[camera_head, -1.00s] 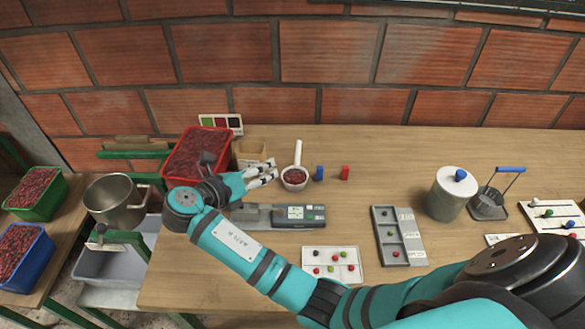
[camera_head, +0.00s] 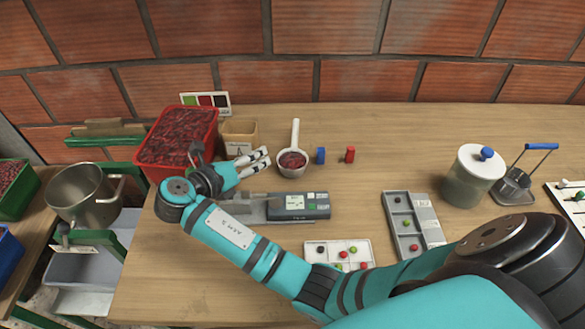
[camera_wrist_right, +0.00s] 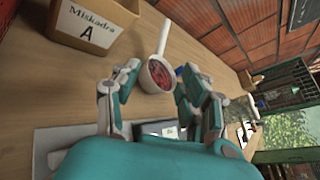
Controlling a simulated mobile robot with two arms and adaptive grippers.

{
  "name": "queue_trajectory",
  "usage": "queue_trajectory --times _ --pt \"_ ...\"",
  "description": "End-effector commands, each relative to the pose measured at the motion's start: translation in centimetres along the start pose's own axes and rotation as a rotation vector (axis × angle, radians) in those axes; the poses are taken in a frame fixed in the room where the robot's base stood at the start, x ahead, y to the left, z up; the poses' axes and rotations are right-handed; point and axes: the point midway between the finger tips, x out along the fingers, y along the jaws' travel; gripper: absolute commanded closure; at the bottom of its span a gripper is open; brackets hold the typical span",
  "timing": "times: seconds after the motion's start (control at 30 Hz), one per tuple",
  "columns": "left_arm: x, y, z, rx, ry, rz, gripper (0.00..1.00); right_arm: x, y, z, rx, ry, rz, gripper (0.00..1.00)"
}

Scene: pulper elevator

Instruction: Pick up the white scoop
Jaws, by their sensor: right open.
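The white scoop (camera_head: 293,160) lies on the table near the wall, its bowl full of dark red cherries and its handle pointing to the wall. It also shows in the right wrist view (camera_wrist_right: 157,74), ahead of and between the fingers. My right gripper (camera_head: 258,161) is open and empty, just left of the scoop's bowl, with a small gap between them. In the right wrist view the gripper (camera_wrist_right: 150,95) has its fingers spread, one on each side of the bowl in the picture. My left gripper is not in view.
A red crate of cherries (camera_head: 213,125) and a small labelled box (camera_head: 257,132) stand left of the scoop. A blue peg (camera_head: 320,155) and a red peg (camera_head: 350,154) stand close on its right. A grey scale (camera_head: 300,215) lies in front. Open table lies farther right.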

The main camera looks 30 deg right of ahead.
Motion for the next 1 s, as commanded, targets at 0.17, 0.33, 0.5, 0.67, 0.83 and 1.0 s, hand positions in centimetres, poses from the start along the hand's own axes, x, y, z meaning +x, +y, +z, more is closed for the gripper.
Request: queue_trajectory --times 0.17,0.33,0.5,0.67,0.83,1.0 --pt "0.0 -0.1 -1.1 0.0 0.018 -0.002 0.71 2.7 -0.1 0.0 -0.001 0.0 -0.005 0.56" --pt "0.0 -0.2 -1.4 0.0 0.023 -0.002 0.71 6.5 -0.1 0.0 0.0 0.0 -0.005 0.56" --pt "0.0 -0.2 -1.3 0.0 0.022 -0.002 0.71 9.9 -0.1 -0.1 -0.001 0.001 -0.004 0.56" --pt "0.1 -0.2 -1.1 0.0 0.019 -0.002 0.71 11.7 -0.1 0.0 0.0 -0.001 -0.001 0.56" --pt "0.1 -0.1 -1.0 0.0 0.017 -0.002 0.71 12.8 -0.2 -0.1 -0.001 0.001 -0.002 0.56" --pt "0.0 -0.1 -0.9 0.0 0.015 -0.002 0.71 15.4 -0.5 -0.4 0.0 0.001 -0.004 0.56"
